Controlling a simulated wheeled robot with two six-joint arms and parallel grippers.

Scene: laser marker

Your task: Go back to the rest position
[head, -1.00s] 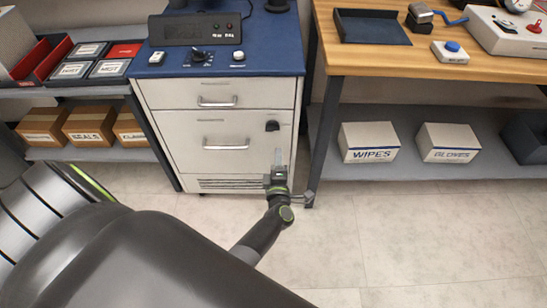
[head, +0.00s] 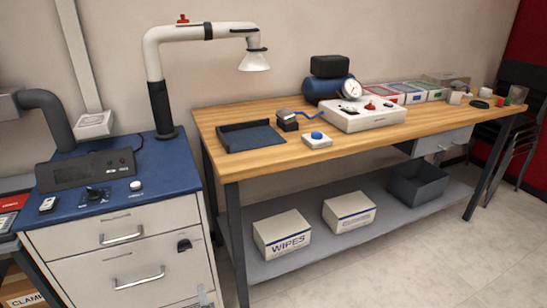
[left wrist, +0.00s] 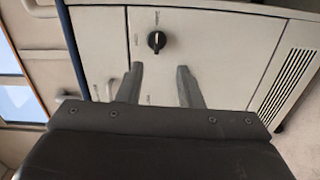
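My left gripper shows in the left wrist view (left wrist: 160,70) with its two fingers apart and nothing between them. It points at the white cabinet front (left wrist: 190,25), below a black knob (left wrist: 157,41) in that picture. My right gripper is in neither view.
The cabinet has a blue top (head: 115,185) with a control box and a lamp-like white arm (head: 160,50). A wooden workbench (head: 260,165) stands to the right, with boxes on its lower shelf (head: 270,265). Open floor (head: 440,270) lies in front of the bench.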

